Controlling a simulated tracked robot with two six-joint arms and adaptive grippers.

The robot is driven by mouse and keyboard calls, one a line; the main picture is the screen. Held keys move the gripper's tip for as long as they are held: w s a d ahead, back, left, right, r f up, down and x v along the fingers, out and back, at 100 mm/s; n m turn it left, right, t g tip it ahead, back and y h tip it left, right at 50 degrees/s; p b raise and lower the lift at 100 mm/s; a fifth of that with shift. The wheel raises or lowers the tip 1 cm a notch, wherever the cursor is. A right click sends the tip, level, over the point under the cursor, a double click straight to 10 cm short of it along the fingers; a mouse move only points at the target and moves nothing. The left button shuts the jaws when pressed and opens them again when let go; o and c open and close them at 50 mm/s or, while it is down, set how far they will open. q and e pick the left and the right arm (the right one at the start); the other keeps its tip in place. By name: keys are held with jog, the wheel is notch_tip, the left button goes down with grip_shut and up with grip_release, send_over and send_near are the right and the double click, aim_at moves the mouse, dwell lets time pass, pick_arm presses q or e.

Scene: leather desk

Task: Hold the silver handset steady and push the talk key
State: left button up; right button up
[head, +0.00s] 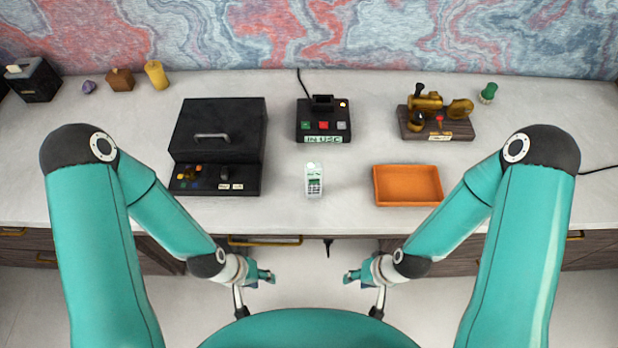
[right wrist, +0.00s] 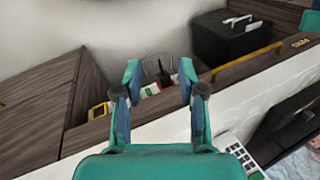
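The silver handset (head: 314,180) lies on the desk near its front edge, at the middle of the head view. It has a pale green screen at its far end and a keypad nearer to me; single keys are too small to tell apart. Part of it shows at the lower right of the right wrist view (right wrist: 238,152). My left gripper (head: 272,276) is open and empty, in front of the desk edge and below its top in the picture. My right gripper (head: 347,277) is also in front of the edge; the right wrist view shows its fingers (right wrist: 160,80) apart with nothing held.
A black lidded box with a control panel (head: 215,150) stands left of the handset. A black cradle unit (head: 323,122) is behind it. An orange tray (head: 407,186) lies to the right. A brass device on a wooden base (head: 436,115) stands further back. The desk around the handset is clear.

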jog(key=shift+o, duration=0.5)
jog(key=shift+s, duration=0.1)
jog(key=m+g+y+b, duration=0.2)
jog(key=m+y+b, duration=0.95)
jog(key=m, duration=0.45)
send_near(317, 190)
jog(key=shift+s+a+r+h, duration=0.25)
jog(key=shift+s+a+r, duration=0.05)
jog(key=shift+s+a, duration=0.2)
jog(key=shift+s+a+r+h, duration=0.2)
jog(key=shift+s+a+r, duration=0.2)
jog(key=shift+a, duration=0.1)
jog(key=w+d+f+b, duration=0.1)
jog(key=w+d+f+t+b, duration=0.1)
jog(key=b, duration=0.1)
jog(key=shift+w+f, duration=0.15)
jog(key=shift+f, duration=0.1)
jog(key=shift+a+f, duration=0.15)
jog(key=shift+f, duration=0.05)
jog(key=shift+a+f, duration=0.15)
jog(key=shift+a, duration=0.5)
jog(key=b+x, duration=0.2)
jog(key=x, duration=0.6)
jog(key=shift+a+f, duration=0.1)
jog(key=shift+a, duration=0.05)
